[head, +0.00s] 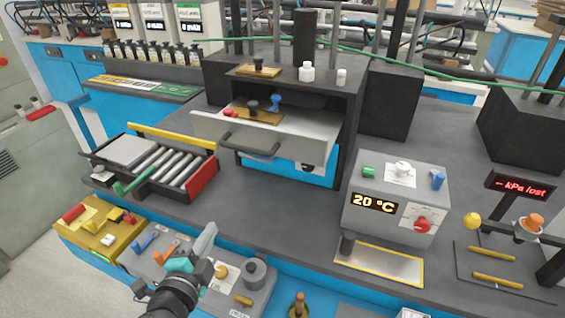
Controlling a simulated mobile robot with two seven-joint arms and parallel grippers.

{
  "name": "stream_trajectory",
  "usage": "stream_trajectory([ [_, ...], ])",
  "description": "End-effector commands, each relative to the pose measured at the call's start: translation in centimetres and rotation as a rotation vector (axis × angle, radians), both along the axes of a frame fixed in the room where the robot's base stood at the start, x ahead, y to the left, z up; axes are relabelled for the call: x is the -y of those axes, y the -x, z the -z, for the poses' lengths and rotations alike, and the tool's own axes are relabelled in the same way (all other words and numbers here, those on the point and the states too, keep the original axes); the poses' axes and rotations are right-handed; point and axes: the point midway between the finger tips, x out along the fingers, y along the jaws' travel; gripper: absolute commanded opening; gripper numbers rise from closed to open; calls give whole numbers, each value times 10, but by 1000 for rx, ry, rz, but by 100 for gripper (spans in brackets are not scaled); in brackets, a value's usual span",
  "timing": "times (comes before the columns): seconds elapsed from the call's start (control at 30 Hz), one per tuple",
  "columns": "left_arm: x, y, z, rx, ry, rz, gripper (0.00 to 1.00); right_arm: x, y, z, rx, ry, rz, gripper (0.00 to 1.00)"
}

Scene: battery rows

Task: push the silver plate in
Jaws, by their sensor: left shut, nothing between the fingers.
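A flat silver plate (131,151) lies at the left end of a dark tray (150,189) on the left of the bench. Several silver cylinders (175,164) lie side by side in the tray, right of the plate. A yellow bar runs along the tray's back, a red block (202,175) stands at its right end, and a green lever is at its front. My left gripper (207,236) is shut and empty, in front of the tray and to its right, over the grey control panel. It is apart from the plate. My right gripper is not in view.
A drawer (265,136) with a dark handle stands open behind, right of the tray. A grey box reading 20 °C (393,200) stands to the right, with a yellow-edged plate (380,265) before it. A yellow control box (99,228) is front left. The mid-bench is clear.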

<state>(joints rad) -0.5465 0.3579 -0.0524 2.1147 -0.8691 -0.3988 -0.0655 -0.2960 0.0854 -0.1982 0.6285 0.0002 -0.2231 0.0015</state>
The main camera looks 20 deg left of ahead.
Motion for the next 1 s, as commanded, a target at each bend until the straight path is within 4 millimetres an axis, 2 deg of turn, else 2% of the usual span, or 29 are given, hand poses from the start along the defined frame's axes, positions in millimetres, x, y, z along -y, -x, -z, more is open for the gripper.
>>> stream_trajectory([
  [0.03, 8, -2, -31, 54, -82, 65, 0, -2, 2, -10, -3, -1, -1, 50],
  [0.1, 18, -4, -57, 112, -176, 139, 0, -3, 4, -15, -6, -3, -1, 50],
  [0.23, 32, -3, -83, 172, -287, 225, 0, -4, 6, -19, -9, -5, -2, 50],
  [0.47, 38, -10, -91, 195, -325, 255, 0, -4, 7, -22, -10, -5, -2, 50],
  [1.0, 43, -76, -91, 193, -324, 251, 0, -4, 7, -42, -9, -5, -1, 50],
])
